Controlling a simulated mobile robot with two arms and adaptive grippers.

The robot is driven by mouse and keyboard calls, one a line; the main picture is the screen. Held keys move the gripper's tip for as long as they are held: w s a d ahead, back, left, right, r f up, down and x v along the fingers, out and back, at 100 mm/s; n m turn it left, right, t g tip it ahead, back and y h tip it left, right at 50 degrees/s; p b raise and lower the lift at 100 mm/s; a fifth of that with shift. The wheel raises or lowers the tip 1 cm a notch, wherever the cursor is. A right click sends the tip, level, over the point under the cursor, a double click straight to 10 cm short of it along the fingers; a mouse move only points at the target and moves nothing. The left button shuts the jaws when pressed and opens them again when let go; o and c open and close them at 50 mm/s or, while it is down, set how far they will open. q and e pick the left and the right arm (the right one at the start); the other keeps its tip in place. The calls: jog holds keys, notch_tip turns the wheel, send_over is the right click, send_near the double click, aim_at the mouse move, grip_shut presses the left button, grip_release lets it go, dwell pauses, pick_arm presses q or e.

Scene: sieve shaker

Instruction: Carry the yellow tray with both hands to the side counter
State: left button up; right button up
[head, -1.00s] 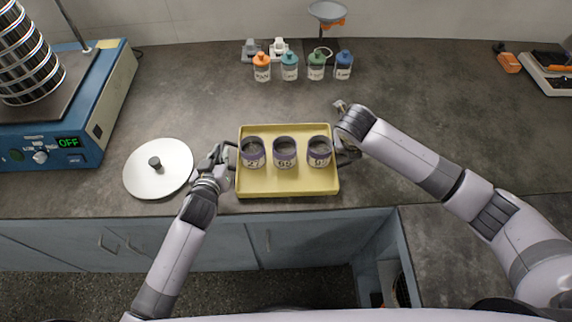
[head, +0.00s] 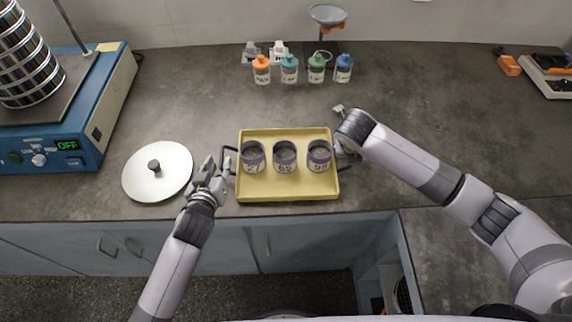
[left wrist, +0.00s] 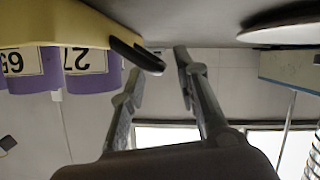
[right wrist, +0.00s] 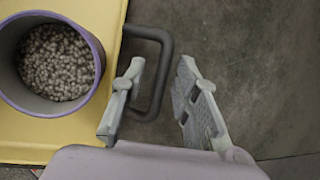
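The yellow tray (head: 288,193) lies on the dark counter and holds three purple-rimmed cups (head: 285,157). It has a dark handle on each short side. My left gripper (head: 219,166) is open beside the left handle (head: 230,149). In the left wrist view the handle (left wrist: 136,54) reaches to the fingertips, with the fingers apart. My right gripper (right wrist: 157,90) is open at the right handle (right wrist: 164,60), whose bar lies between the spread fingers. In the head view my right wrist partly hides that gripper. The side counter (head: 455,262) extends at the lower right.
A white round lid (head: 158,182) lies just left of my left gripper. The blue sieve shaker (head: 88,145) stands at the far left. Several capped bottles (head: 289,70) stand behind the tray. A scale (head: 553,76) sits at the far right. An open cabinet bay is below the counter.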

pick_arm(q)
jog(key=v, duration=0.8)
jog(key=shift+s+r, duration=0.1)
jog(key=shift+s, duration=0.15)
pick_arm(e)
jog(key=shift+r, duration=0.1)
pick_arm(q)
jog(key=shift+s, duration=0.1)
pick_arm(e)
jog(key=shift+r, duration=0.15)
jog(key=v, duration=1.1)
jog(key=shift+s+r, duration=0.25)
jog(key=shift+a, duration=0.15)
